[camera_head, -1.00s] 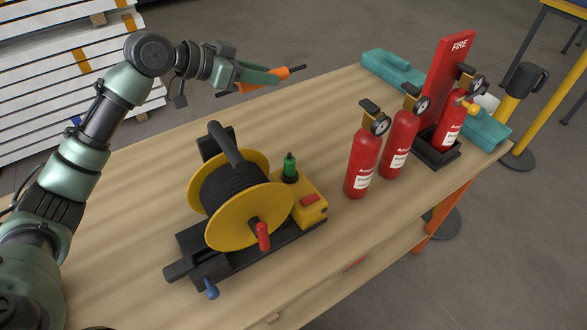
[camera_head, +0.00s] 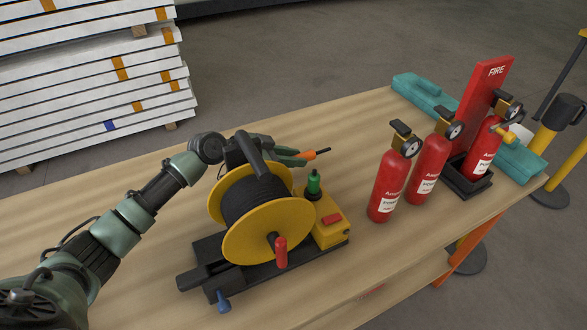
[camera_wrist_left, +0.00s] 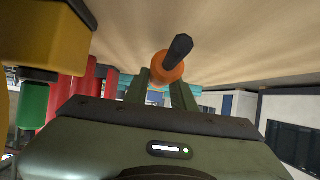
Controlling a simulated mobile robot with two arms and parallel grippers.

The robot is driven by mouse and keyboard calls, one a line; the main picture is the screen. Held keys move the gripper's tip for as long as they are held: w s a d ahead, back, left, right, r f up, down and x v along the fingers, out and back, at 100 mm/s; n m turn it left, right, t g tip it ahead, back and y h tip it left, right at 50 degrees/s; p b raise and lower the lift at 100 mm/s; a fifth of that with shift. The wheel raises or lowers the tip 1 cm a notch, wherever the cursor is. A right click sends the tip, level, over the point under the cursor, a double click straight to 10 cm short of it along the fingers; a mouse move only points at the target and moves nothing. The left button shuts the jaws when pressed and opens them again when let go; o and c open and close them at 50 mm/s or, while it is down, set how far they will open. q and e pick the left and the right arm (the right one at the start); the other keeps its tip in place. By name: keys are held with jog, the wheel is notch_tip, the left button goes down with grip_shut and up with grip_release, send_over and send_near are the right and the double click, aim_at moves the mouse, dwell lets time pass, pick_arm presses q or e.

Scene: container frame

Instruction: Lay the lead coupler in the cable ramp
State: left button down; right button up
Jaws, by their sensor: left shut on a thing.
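The lead coupler (camera_head: 312,154) is a short orange barrel with dark ends; it also shows in the left wrist view (camera_wrist_left: 168,68). My left gripper (camera_head: 297,156) is shut on it, just behind the yellow cable reel (camera_head: 270,232), and holds it roughly level and low over the table. The reel hides part of my wrist. In the left wrist view the gripper (camera_wrist_left: 161,94) has a finger on either side of the coupler. I cannot tell for sure which thing is the cable ramp; a long teal piece (camera_head: 420,96) lies along the table's far edge. My right gripper is out of view.
Red extinguishers (camera_head: 388,186) and a red FIRE panel (camera_head: 483,90) stand at the right. The wooden table (camera_head: 350,130) is clear between reel and teal piece.

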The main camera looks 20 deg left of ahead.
pick_arm(q)
jog(key=shift+f, duration=2.1)
jog(key=shift+f, duration=0.15)
jog(key=c, duration=1.2)
grip_release()
jog(key=shift+o, duration=0.2)
